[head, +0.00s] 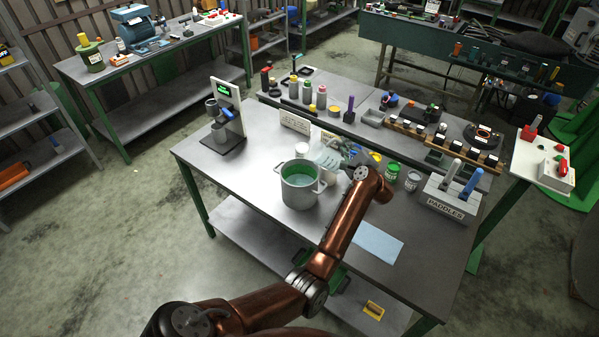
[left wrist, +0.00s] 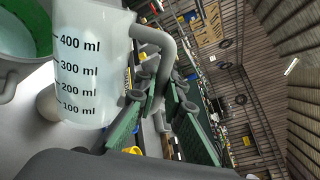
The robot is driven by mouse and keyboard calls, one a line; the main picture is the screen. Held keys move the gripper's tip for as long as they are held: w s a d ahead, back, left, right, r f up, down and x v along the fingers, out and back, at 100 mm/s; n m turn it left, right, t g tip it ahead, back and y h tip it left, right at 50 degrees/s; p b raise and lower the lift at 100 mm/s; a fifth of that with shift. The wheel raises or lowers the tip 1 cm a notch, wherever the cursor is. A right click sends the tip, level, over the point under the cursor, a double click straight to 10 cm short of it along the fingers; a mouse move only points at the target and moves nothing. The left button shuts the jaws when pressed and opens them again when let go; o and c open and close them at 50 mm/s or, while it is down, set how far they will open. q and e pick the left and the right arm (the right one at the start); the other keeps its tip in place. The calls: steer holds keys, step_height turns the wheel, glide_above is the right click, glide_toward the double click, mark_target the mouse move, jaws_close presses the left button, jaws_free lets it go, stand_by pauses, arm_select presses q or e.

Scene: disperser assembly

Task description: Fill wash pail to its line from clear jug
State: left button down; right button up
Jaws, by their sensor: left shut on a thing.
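The wash pail (head: 300,193) is a grey metal pot with side handles, standing on the workbench. Greenish liquid shows inside it, and its open rim also shows in the left wrist view (left wrist: 8,84). The clear jug (left wrist: 92,70) has black marks from 100 to 400 ml. My left gripper (head: 352,160) is shut on the jug's grey handle (left wrist: 160,42). I cannot make out the jug's liquid level or a stream. My right gripper is out of view.
A paddle rack (head: 447,205) and small cans (head: 413,180) stand right of my left gripper. A white jar (head: 302,149) is behind the pail. A grey stand with a green display (head: 226,110) is at the left. A blue cloth (head: 378,242) lies on clear bench front.

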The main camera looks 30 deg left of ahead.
arm_select(q)
steer(key=shift+s+a+r+n+p, duration=0.2)
steer(key=shift+n+p, duration=0.15)
steer(key=shift+n, duration=0.15)
stand_by(0.9)
steer(key=shift+s+a+r+n+h+p, duration=0.15)
steer(key=shift+s+a+n+h+p, duration=0.25)
steer(key=shift+n, duration=0.3)
stand_by(2.4)
steer(key=shift+a+r+p, duration=0.15)
steer(key=shift+r+p, duration=0.05)
steer(key=shift+p, duration=0.1)
stand_by(0.7)
